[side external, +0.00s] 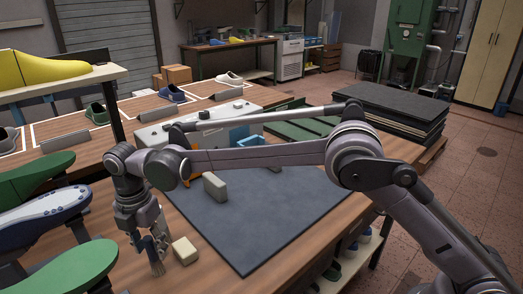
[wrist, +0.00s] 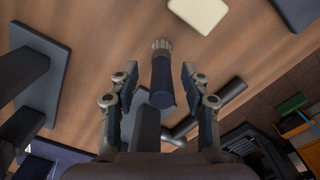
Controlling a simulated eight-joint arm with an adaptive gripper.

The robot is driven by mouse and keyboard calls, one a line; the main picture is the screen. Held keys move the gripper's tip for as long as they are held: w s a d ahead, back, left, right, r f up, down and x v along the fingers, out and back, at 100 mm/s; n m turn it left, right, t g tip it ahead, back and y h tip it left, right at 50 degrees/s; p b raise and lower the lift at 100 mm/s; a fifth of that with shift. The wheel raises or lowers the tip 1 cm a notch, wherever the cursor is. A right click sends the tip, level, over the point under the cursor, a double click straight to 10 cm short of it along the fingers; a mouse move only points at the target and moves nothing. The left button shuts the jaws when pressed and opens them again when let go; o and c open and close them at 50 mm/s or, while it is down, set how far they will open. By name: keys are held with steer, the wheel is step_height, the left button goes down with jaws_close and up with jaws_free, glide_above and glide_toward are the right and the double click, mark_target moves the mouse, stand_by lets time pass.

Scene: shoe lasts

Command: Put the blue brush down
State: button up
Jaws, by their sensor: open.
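The blue brush (wrist: 162,82) has a dark blue handle and pale bristles at its far end. In the wrist view it is between the two fingers of my gripper (wrist: 161,88), with a gap on both sides. My gripper is open. In the side view my gripper (side external: 152,249) points down over the wooden table, left of the dark mat. The brush (side external: 157,268) shows there with its bristles low, near the tabletop. The fingers partly hide its handle. I cannot tell how upright it is.
A pale block (side external: 185,251) lies just right of my gripper and also shows in the wrist view (wrist: 198,12). Another block (side external: 215,187) stands on the dark mat (side external: 262,222). Green and blue-white shoe lasts (side external: 45,215) crowd the left. The mat's front is clear.

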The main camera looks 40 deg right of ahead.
step_height(320, 180, up, 7)
steer(key=shift+f, duration=0.15)
steer(key=s+d+r+m+t, duration=0.1)
steer(key=s+d+r+m, duration=0.2)
steer(key=d, duration=0.4)
steer(key=s+d+r+m+t+y, duration=0.1)
steer(key=d+r+m, duration=0.1)
steer(key=d+m, duration=0.4)
steer(key=s+d+r+m+t, duration=0.1)
steer(key=s+d+r+m, duration=0.2)
steer(key=d, duration=0.5)
steer(key=s+d+f+m+t, duration=0.2)
steer(key=s+d+f+m, duration=0.2)
steer(key=s+d+m, duration=0.2)
steer(key=s+d+f+m+t+h, duration=0.1)
steer(key=s+d+f+m, duration=0.3)
steer(key=s, duration=0.5)
steer(key=d+m+t, duration=0.1)
steer(key=d+m, duration=0.1)
steer(key=d, duration=0.1)
steer(key=shift+m, duration=0.3)
steer(key=shift+w, duration=0.1)
